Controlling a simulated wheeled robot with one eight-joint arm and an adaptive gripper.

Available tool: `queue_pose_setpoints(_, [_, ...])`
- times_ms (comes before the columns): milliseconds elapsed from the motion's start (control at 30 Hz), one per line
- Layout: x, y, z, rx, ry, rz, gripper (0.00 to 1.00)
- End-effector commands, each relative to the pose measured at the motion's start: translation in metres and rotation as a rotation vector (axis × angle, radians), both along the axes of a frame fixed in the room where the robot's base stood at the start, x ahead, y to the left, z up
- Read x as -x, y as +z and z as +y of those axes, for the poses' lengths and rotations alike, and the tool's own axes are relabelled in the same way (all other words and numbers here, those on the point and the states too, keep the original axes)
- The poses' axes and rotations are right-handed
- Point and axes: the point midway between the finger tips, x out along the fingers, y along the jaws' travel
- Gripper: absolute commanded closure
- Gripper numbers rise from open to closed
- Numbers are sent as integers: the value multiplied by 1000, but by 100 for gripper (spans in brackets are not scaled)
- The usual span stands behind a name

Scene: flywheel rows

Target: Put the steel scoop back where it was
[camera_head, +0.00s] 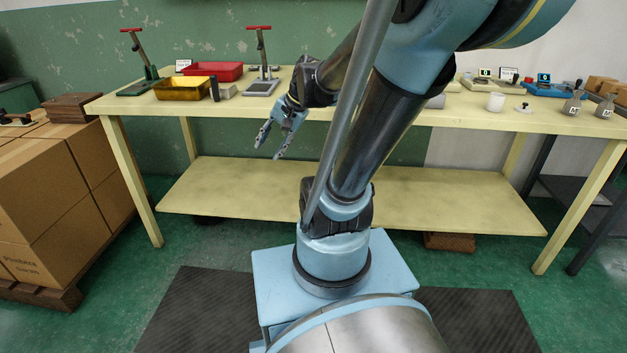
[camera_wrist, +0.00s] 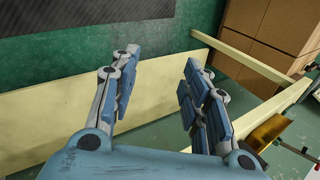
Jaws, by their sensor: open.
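My gripper (camera_head: 268,146) is open and empty. In the head view it hangs in front of the table's front edge, above the lower shelf, with its fingers pointing down and left. In the wrist view its two fingers (camera_wrist: 155,85) stand well apart with nothing between them. I cannot make out the steel scoop in either view; my arm hides part of the table top.
The yellow table (camera_head: 330,113) holds a gold tray (camera_head: 181,90), a red tray (camera_head: 215,71), two red-handled presses and a white cup (camera_head: 495,102). The lower shelf (camera_head: 440,205) looks bare. Cardboard boxes (camera_head: 50,190) stand at the left.

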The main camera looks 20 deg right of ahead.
Motion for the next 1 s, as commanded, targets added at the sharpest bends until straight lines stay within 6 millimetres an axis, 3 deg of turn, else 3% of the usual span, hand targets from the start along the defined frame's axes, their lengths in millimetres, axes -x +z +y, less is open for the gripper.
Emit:
queue_pose_setpoints(100, [32, -17, -20, 137, 110, -27, 58])
queue_pose_setpoints(300, [78, -43, -58, 358, 302, -49, 58])
queue_pose_setpoints(500, [108, -60, -87, 513, 448, -47, 58])
queue_pose_setpoints(700, [117, -65, -98, 570, 503, -42, 58])
queue_pose_setpoints(1000, [117, -65, -98, 571, 504, -42, 58])
